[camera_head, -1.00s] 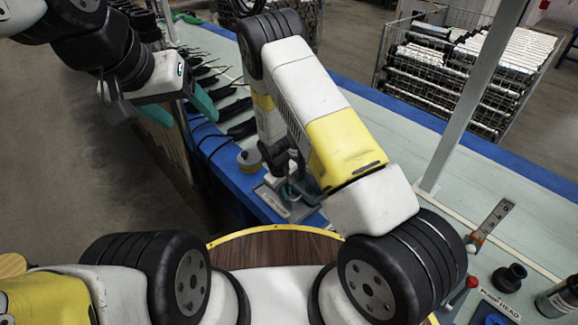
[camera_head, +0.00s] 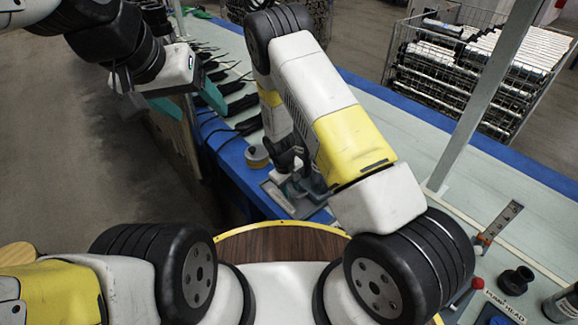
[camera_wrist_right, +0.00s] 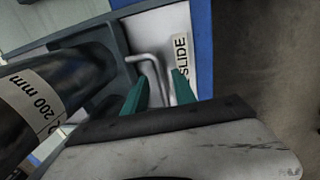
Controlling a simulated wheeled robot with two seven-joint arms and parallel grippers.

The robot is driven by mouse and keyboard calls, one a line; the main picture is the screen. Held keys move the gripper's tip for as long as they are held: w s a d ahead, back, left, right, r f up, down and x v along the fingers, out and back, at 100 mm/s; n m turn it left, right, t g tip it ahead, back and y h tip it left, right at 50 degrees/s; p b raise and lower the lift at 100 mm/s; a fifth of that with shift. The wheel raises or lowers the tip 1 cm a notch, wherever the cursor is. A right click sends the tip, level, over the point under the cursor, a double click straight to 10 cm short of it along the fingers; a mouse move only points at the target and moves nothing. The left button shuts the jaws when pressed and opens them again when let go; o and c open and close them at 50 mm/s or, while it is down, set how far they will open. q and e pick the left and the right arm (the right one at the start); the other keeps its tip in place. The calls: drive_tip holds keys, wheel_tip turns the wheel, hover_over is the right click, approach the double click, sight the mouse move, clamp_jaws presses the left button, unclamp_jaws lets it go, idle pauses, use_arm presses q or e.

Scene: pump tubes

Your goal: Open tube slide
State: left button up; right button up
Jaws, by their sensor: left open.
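The slide shows in the right wrist view as a bent metal rod handle (camera_wrist_right: 152,66) on a grey fixture, beside a white label (camera_wrist_right: 181,60) reading "SLIDE". My right gripper (camera_wrist_right: 160,96) has its teal fingers apart, with the rod between them and a gap visible; I cannot tell whether either finger touches it. A dark tube (camera_wrist_right: 62,80) with a "200 mm" label lies to the left. In the head view the grey fixture (camera_head: 281,199) is at the table edge, partly hidden by my right arm. My left gripper (camera_head: 188,103) is open and empty, out over the floor side.
A round yellow-and-grey can (camera_head: 257,156) stands on the blue table edge behind the fixture. Several black tools lie along the bench beyond.

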wheel_tip(320, 180, up, 8)
drive_tip(key=a, duration=0.1)
drive_tip(key=shift+s+f, duration=0.15)
drive_tip(key=shift+s, duration=0.3)
drive_tip(key=s+d+r+m+t+y, duration=0.1)
drive_tip(key=s+d+r+m, duration=0.15)
drive_tip(key=r, duration=1.05)
drive_tip(key=s+d+r+m+t+y, duration=0.1)
drive_tip(key=s+d+r+m+y, duration=0.15)
drive_tip(key=r, duration=1.05)
drive_tip(key=s+d+r+m+t, duration=0.1)
drive_tip(key=s+d+r, duration=0.2)
drive_tip(key=s+r, duration=0.4)
drive_tip(key=s+d+r+m+t, duration=0.1)
drive_tip(key=s+d+r+t, duration=0.1)
drive_tip(key=s+d+r, duration=0.2)
drive_tip(key=s+r, duration=0.3)
drive_tip(key=s, duration=0.3)
drive_tip(key=shift+s+r, duration=0.25)
drive_tip(key=shift+r, duration=0.15)
